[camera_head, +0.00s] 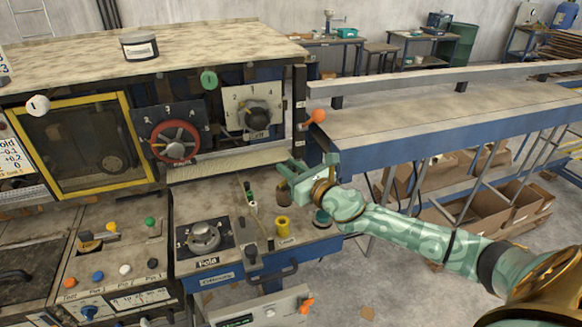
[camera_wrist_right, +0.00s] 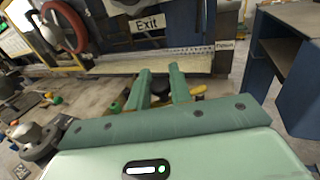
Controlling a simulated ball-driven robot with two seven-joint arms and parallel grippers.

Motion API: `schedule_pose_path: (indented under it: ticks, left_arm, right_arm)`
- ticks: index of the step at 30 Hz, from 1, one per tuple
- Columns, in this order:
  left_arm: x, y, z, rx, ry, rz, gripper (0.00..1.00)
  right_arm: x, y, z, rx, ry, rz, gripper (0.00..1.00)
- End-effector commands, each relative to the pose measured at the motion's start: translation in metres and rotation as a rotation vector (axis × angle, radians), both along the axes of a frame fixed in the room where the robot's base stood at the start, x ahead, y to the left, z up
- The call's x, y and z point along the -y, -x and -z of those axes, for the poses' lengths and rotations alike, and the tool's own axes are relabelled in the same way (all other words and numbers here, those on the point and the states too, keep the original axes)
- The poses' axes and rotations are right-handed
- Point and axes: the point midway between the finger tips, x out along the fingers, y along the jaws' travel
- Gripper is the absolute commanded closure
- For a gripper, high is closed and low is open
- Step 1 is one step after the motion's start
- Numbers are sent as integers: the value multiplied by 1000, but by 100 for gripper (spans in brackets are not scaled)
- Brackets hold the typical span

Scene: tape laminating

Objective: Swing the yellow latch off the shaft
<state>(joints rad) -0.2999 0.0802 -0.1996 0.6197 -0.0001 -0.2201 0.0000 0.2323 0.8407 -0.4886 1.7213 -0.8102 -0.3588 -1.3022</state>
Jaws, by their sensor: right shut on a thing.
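My right gripper (camera_head: 286,173) is over the control desk of the machine, below the orange knob. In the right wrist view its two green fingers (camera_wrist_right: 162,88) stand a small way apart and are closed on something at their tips. A small yellow piece, which looks like part of the yellow latch (camera_wrist_right: 197,91), shows just right of the right finger. A dark part lies between and behind the fingers. The latch's full shape and the shaft are hidden by the gripper and cannot be made out. My left gripper is not in view.
A yellow cylinder (camera_head: 283,226) and a grey rotary knob (camera_head: 204,237) stand on the desk. An orange ball knob (camera_head: 318,116) is above my right gripper. A red handwheel (camera_head: 174,140) is on the upper panel. A long blue-sided table (camera_head: 430,140) extends to the right.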

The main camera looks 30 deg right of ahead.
Motion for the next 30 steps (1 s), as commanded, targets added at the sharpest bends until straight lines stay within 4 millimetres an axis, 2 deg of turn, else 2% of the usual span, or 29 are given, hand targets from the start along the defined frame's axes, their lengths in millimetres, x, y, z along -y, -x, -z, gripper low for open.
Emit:
schedule_pose_path:
  ticks: [3, 7, 12, 22, 23, 24, 30]
  left_arm:
    - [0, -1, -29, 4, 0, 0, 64]
    - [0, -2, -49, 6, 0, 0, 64]
    - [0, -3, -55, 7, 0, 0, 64]
    - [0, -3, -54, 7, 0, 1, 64]
    - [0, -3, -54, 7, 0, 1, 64]
    - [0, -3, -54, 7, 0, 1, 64]
    - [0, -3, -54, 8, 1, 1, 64]
  right_arm:
    - [-3, -4, -9, -1, -6, 90, 100]
    - [-4, -10, -8, -2, -7, 231, 100]
    - [-3, -15, -4, 1, -1, 345, 100]
    - [-3, -16, -2, 1, 2, 360, 100]
    - [-3, -16, -2, 1, 2, 360, 71]
    - [-3, -16, -2, 1, 2, 360, 61]
    - [-3, -16, -1, 0, 1, 359, 61]
